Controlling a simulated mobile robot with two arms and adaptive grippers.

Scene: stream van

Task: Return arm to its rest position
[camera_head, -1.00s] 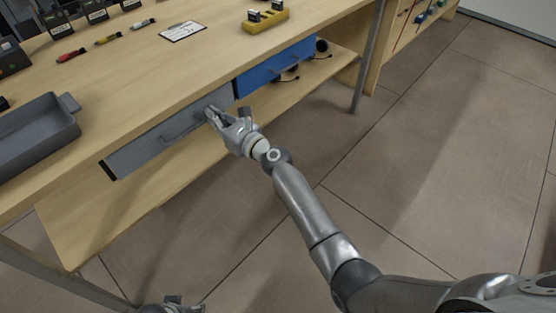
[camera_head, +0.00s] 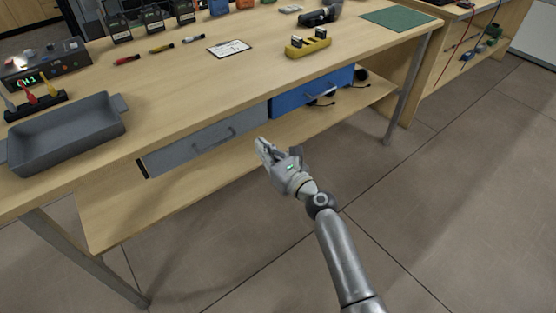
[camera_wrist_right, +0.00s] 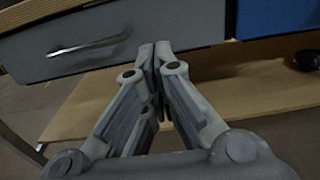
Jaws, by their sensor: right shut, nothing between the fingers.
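My right gripper (camera_head: 262,146) is shut and empty, in front of the workbench below its top. In the right wrist view the fingers (camera_wrist_right: 155,55) meet, with nothing between them. The grey drawer (camera_head: 190,146) is under the bench top, behind and left of the gripper. Its handle (camera_head: 213,140) is free, and also shows in the right wrist view (camera_wrist_right: 90,46). The blue drawer (camera_head: 290,98) is to its right. My left gripper is not in view.
A grey tray (camera_head: 115,128) stands on the bench at the left. A yellow holder (camera_head: 308,46), a label card (camera_head: 230,48) and a green mat (camera_head: 398,18) lie farther back. A lower wooden shelf (camera_head: 120,205) runs under the drawers. The floor at the right is clear.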

